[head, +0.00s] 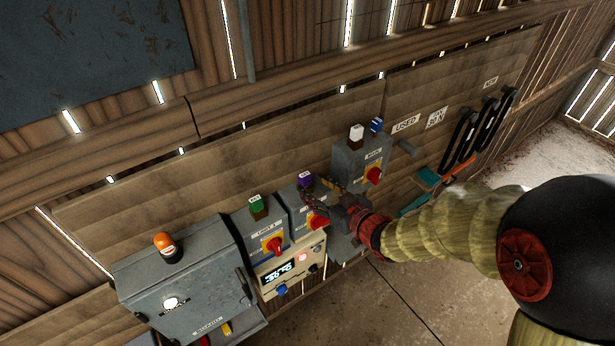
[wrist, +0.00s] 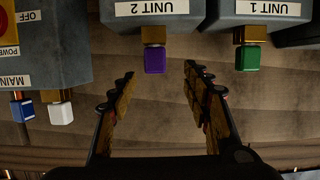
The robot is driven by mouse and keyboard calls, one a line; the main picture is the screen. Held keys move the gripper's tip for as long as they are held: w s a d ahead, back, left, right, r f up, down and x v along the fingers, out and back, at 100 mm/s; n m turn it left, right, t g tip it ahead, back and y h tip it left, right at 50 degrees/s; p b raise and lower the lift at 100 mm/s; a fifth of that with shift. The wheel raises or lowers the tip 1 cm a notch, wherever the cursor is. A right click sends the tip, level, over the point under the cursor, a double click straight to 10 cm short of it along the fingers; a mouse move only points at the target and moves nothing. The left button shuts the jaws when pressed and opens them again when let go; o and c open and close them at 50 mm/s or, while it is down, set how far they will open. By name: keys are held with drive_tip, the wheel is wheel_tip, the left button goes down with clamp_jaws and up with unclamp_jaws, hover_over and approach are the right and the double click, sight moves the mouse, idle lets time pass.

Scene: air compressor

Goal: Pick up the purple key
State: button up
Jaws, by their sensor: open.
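The purple key (head: 305,179) sits on top of the grey box of Unit 2, seen in the head view. In the wrist view the purple key (wrist: 155,60) hangs upside down in the picture, its brass part against the Unit 2 box (wrist: 150,12). My gripper (wrist: 160,78) is open, and its two fingers stand on either side of the key's line. The key is just beyond the fingertips and nothing is between them. In the head view my gripper (head: 322,190) is close to the Unit 2 box, and its fingers are small and dark there.
A green key (wrist: 248,58) on Unit 1 is right of my fingers in the wrist view. White (wrist: 60,112) and blue (wrist: 22,110) keys are on the main power box, left. A grey cabinet with an orange lamp (head: 165,244) stands left in the head view.

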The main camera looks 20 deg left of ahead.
sight(308, 177)
drive_tip(key=shift+w+a+r, duration=0.15)
drive_tip(key=shift+a, duration=0.05)
drive_tip(key=shift+x, duration=0.9)
drive_tip(key=shift+w+d+p+x, duration=0.15)
drive_tip(key=shift+p+x, duration=0.4)
drive_tip(key=shift+x, duration=0.85)
drive_tip(key=shift+w+d+p+x, duration=0.1)
drive_tip(key=shift+p+x, duration=0.4)
drive_tip(key=shift+x, duration=0.95)
drive_tip(key=shift+r, duration=0.1)
drive_tip(key=c, duration=1.1)
drive_tip(key=shift+c, duration=0.7)
drive_tip(key=shift+r, duration=0.15)
